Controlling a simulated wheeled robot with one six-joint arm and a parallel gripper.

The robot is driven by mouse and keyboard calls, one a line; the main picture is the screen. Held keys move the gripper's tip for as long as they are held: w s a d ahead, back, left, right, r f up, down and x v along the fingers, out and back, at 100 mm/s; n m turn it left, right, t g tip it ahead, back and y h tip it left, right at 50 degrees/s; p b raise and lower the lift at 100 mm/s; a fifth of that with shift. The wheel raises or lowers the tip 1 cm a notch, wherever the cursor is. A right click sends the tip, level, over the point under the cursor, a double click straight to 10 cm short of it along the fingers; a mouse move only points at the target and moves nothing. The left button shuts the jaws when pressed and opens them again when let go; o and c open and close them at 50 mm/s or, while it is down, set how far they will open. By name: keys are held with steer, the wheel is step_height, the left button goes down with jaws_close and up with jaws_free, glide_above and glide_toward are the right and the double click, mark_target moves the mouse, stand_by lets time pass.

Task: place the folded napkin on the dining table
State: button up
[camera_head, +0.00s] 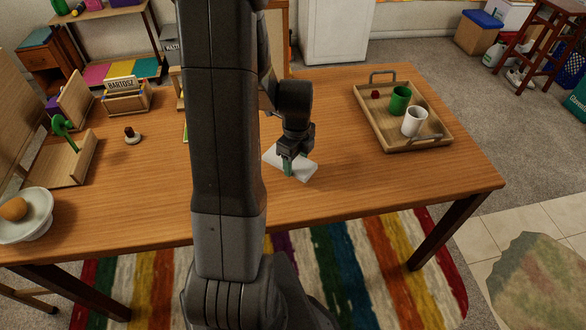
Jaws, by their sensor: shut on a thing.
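The folded napkin (301,168) is a flat white square at the middle of the wooden dining table (345,192). My gripper (288,167) points down over the napkin and is shut on it near its left part. The napkin is at or just above the table top; I cannot tell whether it touches. My arm hides the table to the left of the napkin.
A wooden tray (442,141) with a green cup (400,99) and a white cup (414,121) stands at the right. A white bowl (28,222) with a round brown item is at the far left. Bare table lies between napkin and tray.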

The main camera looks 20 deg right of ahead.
mark_target(296, 163)
steer(key=shift+f, duration=2.1)
steer(key=shift+f, duration=0.2)
steer(key=o, duration=1)
steer(key=shift+c, duration=0.2)
steer(key=shift+r, duration=0.1)
step_height(296, 163, up, 12)
steer(key=shift+r, duration=0.15)
